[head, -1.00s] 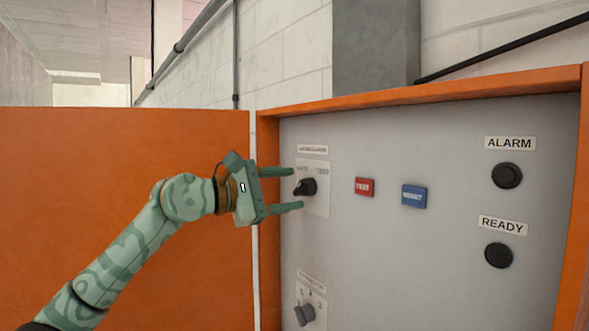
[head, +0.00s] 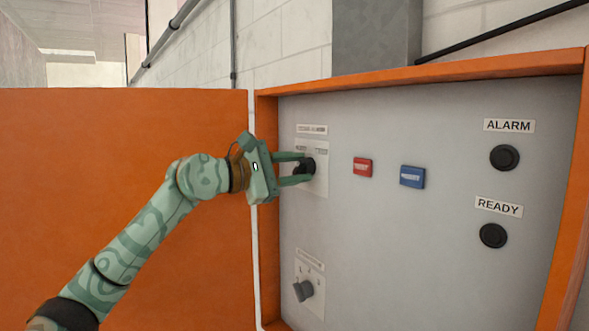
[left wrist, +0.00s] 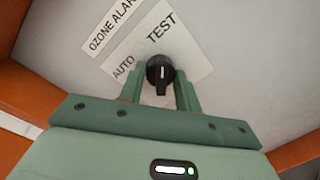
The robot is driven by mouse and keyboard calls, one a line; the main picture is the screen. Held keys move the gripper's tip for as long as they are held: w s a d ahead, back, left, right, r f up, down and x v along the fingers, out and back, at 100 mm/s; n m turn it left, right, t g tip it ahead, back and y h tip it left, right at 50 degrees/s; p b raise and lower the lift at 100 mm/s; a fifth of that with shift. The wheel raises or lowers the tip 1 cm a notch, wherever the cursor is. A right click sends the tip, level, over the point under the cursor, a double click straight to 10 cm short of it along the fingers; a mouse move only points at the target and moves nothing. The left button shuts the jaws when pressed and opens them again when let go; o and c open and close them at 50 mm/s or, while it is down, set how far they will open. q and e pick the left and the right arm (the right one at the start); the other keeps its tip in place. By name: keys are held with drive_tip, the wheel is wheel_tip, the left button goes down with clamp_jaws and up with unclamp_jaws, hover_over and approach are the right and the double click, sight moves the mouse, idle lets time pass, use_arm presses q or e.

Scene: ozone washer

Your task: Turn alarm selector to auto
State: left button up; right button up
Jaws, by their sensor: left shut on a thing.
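The alarm selector is a black knob (head: 308,167) on a white plate at the upper left of the grey panel. In the left wrist view the knob (left wrist: 160,73) sits below a label reading AUTO on the left and TEST on the upper right. Its white mark stands upright in that picture, pointing roughly toward TEST rather than AUTO. My left gripper (head: 302,169) is shut on the knob, one finger on each side; the fingers partly hide it in the head view. My right gripper is not in view.
An open orange door (head: 125,200) stands left of the panel, behind my left arm. A red button (head: 362,167) and a blue button (head: 412,177) are to the right. A lower grey selector (head: 303,291) and two round black fittings labelled ALARM (head: 504,158) and READY (head: 493,236) also show.

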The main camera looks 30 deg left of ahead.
use_arm(q)
drive_tip(key=n+b, duration=0.1)
drive_tip(key=n, duration=0.4)
drive_tip(key=shift+f+t, duration=0.15)
drive_tip(key=shift+t, duration=0.15)
drive_tip(key=n, duration=0.5)
drive_tip(key=shift+t+b, duration=0.3)
drive_tip(key=shift+b, duration=0.05)
drive_tip(key=n, duration=0.4)
drive_tip(key=shift+d+n+y, duration=0.1)
drive_tip(key=shift+n+y, duration=0.2)
drive_tip(key=shift+n, duration=0.1)
drive_tip(key=shift+s+n+t+y+b, duration=0.1)
drive_tip(key=shift+n+t+y+b, duration=0.25)
drive_tip(key=shift+n, duration=1.75)
drive_tip(key=o, duration=1)
